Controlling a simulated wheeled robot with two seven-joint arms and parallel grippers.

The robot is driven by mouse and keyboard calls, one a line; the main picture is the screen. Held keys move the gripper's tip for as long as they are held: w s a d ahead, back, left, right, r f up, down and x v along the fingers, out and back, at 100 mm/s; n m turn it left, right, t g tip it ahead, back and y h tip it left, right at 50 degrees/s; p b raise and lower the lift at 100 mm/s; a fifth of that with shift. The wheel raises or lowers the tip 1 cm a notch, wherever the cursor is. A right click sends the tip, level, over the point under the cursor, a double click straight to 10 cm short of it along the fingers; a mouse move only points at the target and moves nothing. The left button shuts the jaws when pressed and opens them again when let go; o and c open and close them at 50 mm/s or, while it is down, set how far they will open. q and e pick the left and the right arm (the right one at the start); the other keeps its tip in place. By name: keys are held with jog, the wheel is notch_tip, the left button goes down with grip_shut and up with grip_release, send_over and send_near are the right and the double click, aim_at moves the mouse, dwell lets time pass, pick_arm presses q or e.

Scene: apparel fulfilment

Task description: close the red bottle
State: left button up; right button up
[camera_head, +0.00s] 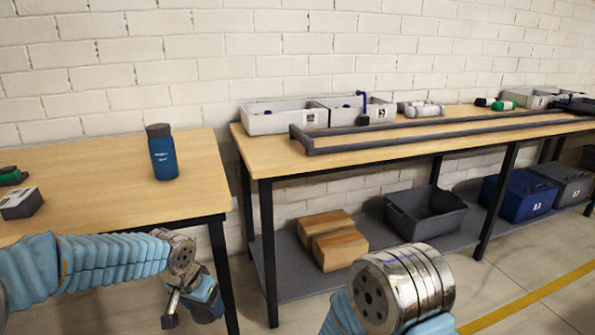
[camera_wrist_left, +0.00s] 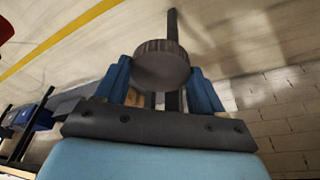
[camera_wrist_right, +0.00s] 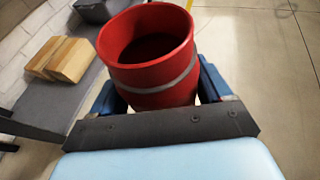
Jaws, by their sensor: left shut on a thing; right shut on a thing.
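The red bottle (camera_wrist_right: 147,55) shows in the right wrist view with its wide mouth open, a grey band around it and a dark inside. My right gripper (camera_wrist_right: 160,98) is shut on its sides. In the left wrist view my left gripper (camera_wrist_left: 160,88) is shut on a round dark grey ribbed cap (camera_wrist_left: 161,62). A bit of red, probably the bottle, shows at the top left corner there. In the head view my left gripper (camera_head: 193,302) hangs low in front of the left table. The right gripper is hidden there behind my right arm.
A blue bottle with a dark cap (camera_head: 163,155) stands on the left table (camera_head: 95,185). The right bench (camera_head: 350,150) carries white bins (camera_head: 285,118) and a dark rail frame. Brown boxes (camera_head: 332,240) and a grey crate (camera_head: 425,213) sit on its lower shelf. The floor in front is clear.

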jog(key=shift+a, duration=0.1)
jog(key=w+a+f+n+t+y, duration=0.2)
jog(key=a+n+t+y, duration=0.3)
jog(key=a, duration=1)
jog(key=n+y, duration=0.3)
jog(key=shift+a, duration=0.35)
pick_arm(q)
jog(key=d+r+m+g+h, duration=0.1)
jog(key=d+r+m, duration=0.2)
jog(key=d, duration=2.1)
jog(key=m, duration=0.5)
jog(key=shift+s+d+h, duration=0.15)
jog(key=shift+d+h, duration=0.1)
jog(key=shift+h, duration=0.05)
jog(key=shift+f, duration=0.15)
jog(key=shift+f, duration=1.95)
